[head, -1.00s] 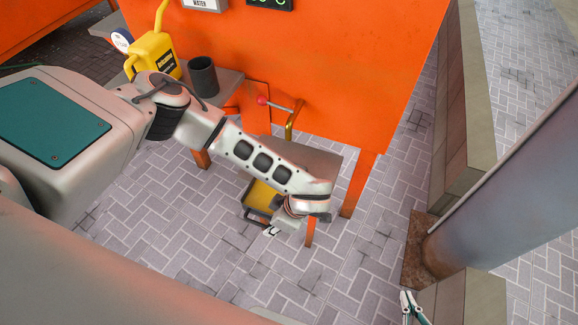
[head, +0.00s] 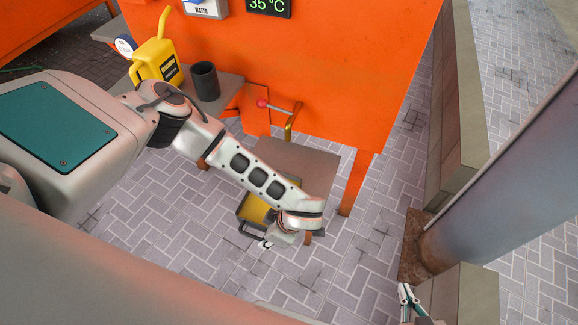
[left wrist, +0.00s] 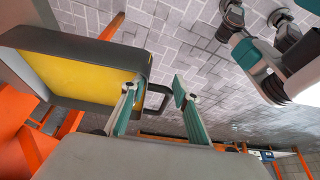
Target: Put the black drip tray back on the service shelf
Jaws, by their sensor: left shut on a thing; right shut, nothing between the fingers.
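The black drip tray (head: 257,210), with a dark rim and a yellow inside, is partly hidden behind my left forearm in the head view. In the left wrist view the tray (left wrist: 80,72) fills the upper left, with its dark handle beside the fingers. My left gripper (head: 268,243) is shut on the tray at the handle side; its teal fingers (left wrist: 156,100) show in the wrist view. A grey shelf (head: 297,158) under the brass tap is partly covered by my arm. My right gripper (head: 407,298) is shut and empty at the lower right.
A grey ledge (head: 228,84) on the left bears a yellow can (head: 157,62) and a dark cup (head: 205,82). An orange leg (head: 356,184) stands right of the shelf. A grey pillar (head: 510,190) stands at the right. Open paving lies in front.

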